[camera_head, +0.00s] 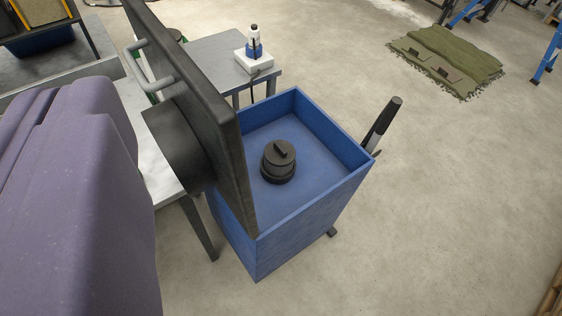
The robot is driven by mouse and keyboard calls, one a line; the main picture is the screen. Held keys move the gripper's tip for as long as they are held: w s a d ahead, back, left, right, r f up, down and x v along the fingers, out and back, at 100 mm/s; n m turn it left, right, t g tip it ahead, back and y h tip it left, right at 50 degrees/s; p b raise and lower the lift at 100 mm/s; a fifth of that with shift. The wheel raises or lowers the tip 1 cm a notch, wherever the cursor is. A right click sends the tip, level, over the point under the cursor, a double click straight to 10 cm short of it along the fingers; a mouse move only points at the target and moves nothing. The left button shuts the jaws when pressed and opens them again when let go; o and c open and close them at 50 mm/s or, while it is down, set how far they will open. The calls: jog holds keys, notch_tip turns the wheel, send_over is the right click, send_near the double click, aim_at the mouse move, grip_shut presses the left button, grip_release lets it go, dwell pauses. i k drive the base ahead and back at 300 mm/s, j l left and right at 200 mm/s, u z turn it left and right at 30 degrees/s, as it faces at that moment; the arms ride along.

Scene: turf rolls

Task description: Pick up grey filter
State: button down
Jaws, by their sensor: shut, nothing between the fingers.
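A dark grey, round, stepped piece (278,162) with a raised bar across its top sits inside an open blue box (310,220). It is the only thing here that looks like the grey filter, though I cannot be sure that it is. It stands upright on the box's inner surface, clear of the visible walls. My gripper does not show in this view, so its place relative to the piece cannot be seen.
A large black slab (205,95) with a grey handle covers the box's left side. A purple block (75,190) fills the left edge. A grey table (215,52) bears a white-and-blue bottle (253,44). A black-handled tool (382,122) stands right of the box.

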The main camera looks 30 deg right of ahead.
aim_at(279, 156)
jog(key=i+l, duration=0.25)
jog(key=l, duration=0.15)
jog(key=i+l, duration=0.55)
jog(key=l, duration=0.3)
jog(key=i+l+u, duration=0.1)
jog(key=i+l, duration=0.15)
jog(key=l, duration=0.15)
jog(key=i+l, duration=0.25)
jog(key=l, duration=0.15)
